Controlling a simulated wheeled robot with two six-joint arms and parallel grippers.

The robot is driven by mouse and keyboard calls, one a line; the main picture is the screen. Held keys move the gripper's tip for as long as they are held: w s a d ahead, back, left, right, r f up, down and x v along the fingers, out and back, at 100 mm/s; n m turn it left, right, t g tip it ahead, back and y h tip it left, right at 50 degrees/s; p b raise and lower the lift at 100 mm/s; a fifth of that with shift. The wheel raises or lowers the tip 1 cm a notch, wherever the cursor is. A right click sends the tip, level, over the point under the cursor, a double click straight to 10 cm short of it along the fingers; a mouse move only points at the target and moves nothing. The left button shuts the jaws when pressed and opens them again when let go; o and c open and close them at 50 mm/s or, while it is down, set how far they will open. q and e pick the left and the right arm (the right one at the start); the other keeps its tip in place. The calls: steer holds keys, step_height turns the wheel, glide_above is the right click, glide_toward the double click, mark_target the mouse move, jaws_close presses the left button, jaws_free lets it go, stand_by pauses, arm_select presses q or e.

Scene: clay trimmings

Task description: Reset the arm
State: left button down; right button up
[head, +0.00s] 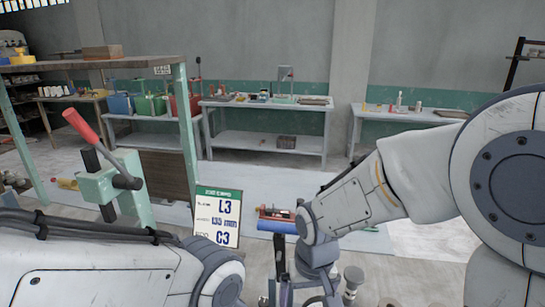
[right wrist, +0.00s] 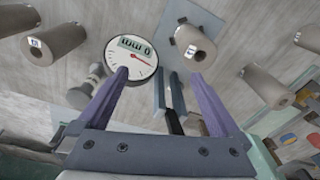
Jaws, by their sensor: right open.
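My right arm (head: 350,205) comes in from the right in the head view and bends down to the bottom middle. Its jaws lie at or below the picture's lower edge there. In the right wrist view my right gripper (right wrist: 159,75) is open, its two purple fingers apart with nothing clasped between them. My left arm (head: 100,270) crosses the lower left of the head view. Two narrow blue-grey bars (right wrist: 178,95) with a dark piece between them show beyond my right fingers; I cannot tell whether they are my left gripper.
A round dial (right wrist: 132,50) and several grey-brown cylinders (right wrist: 52,46) lie beyond the right gripper. A green lever press (head: 115,180) and a sign (head: 217,215) stand left. A shallow tray (head: 290,220) lies mid-floor. Workbenches (head: 265,110) line the wall.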

steer(key=s+d+f+m+t, duration=0.1)
steer(key=s+d+f+t, duration=0.1)
steer(key=d, duration=1)
steer(key=s+a+r+n+g, duration=0.1)
steer(key=s+a+r+n, duration=0.2)
steer(key=s+a, duration=0.3)
steer(key=s+a+r+n+g, duration=0.2)
steer(key=s+a+r+n, duration=0.1)
steer(key=s+a, duration=0.4)
steer(key=shift+s+a+r+n+y, duration=0.2)
steer(key=shift+a+n+y, duration=0.1)
steer(key=shift+a+n, duration=0.25)
